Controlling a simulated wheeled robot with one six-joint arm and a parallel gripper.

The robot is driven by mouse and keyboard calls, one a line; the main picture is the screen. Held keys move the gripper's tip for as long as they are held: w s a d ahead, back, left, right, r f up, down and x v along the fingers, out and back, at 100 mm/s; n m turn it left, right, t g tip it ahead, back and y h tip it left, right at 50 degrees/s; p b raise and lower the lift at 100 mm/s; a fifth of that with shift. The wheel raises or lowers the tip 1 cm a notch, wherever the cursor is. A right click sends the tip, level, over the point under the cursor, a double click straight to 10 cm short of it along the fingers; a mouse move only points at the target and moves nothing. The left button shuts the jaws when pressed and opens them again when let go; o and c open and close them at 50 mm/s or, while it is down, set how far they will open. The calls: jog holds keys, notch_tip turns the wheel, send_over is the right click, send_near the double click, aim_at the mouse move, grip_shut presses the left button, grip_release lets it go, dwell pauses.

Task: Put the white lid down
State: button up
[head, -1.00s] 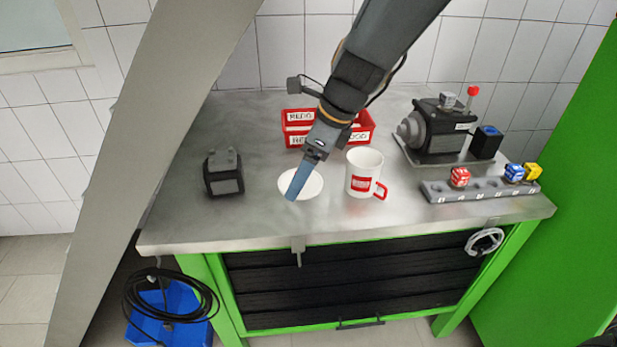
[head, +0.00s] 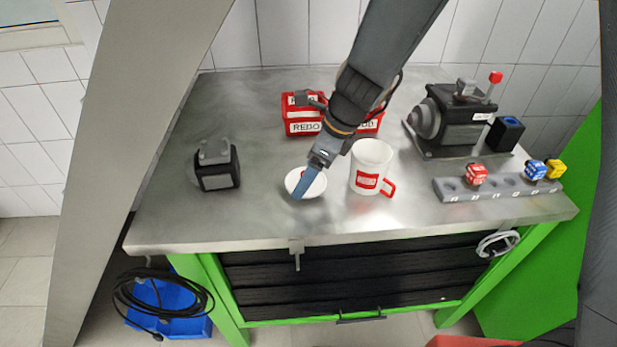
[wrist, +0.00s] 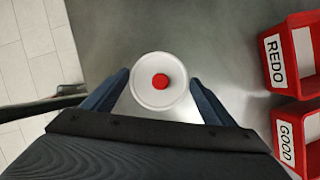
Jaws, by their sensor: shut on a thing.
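The white lid (head: 293,183) is a round disc with a red knob, left of the mug in the head view. In the wrist view the lid (wrist: 145,96) sits between the two blue fingers, its red knob facing the camera. My gripper (head: 301,193) is shut on the lid; in the wrist view my gripper (wrist: 159,88) has a finger on each side of the rim. One finger covers part of the lid in the head view. I cannot tell whether the lid touches the metal tabletop (head: 260,215) or hangs just above it.
A white mug (head: 371,158) with a red handle stands close right of the lid. Red REDO and GOOD bins (head: 303,127) are behind. A black device (head: 217,168) stands left, a pump (head: 455,115) right. A grey rack (head: 505,186) holds coloured cubes. The front left tabletop is clear.

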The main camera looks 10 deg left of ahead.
jog(key=shift+f, duration=0.9)
jog(key=shift+f, duration=0.15)
jog(key=o, duration=0.8)
jog(key=shift+o, duration=0.2)
jog(key=v, duration=1.2)
jog(key=shift+a, duration=0.1)
